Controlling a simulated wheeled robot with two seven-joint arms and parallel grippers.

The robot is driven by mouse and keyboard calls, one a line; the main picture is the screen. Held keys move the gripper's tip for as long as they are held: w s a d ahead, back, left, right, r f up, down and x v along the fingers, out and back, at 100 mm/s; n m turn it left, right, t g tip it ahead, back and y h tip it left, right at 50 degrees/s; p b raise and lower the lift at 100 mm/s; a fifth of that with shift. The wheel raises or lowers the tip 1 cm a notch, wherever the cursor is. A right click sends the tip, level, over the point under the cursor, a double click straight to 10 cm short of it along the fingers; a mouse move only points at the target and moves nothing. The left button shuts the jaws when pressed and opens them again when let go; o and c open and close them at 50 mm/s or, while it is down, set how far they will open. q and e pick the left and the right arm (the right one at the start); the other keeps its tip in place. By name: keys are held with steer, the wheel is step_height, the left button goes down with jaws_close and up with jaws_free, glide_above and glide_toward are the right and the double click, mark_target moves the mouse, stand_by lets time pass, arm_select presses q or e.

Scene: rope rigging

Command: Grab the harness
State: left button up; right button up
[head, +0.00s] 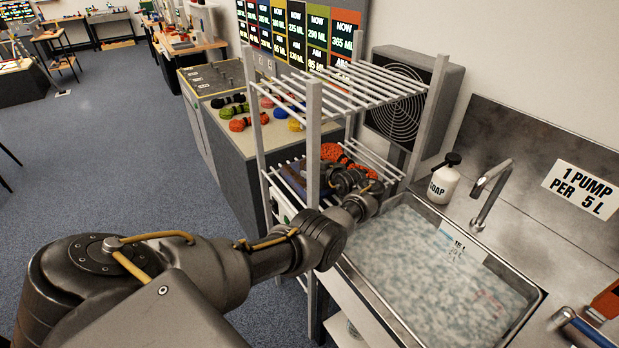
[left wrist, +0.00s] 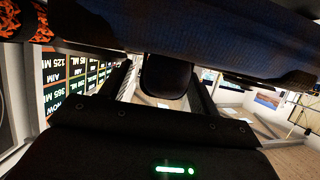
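The harness appears to be the dark blue and brown webbing (head: 294,181) on the middle shelf of the metal rack, partly hidden by my left arm. In the left wrist view dark blue fabric (left wrist: 215,32) fills the top, very close to the camera. My left gripper (head: 345,181) is inside the rack at that shelf, beside the webbing. Its fingertips are hidden in the head view. My right gripper is not in view.
An orange rope coil (head: 345,155) lies behind my gripper on the same shelf. The wire rack (head: 313,140) has upright posts and a slatted top close around my arm. A water-filled sink (head: 430,262), tap (head: 490,190) and soap bottle (head: 445,180) stand right.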

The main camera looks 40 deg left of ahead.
arm_select(q)
jaws_close()
steer(key=shift+w, duration=0.1)
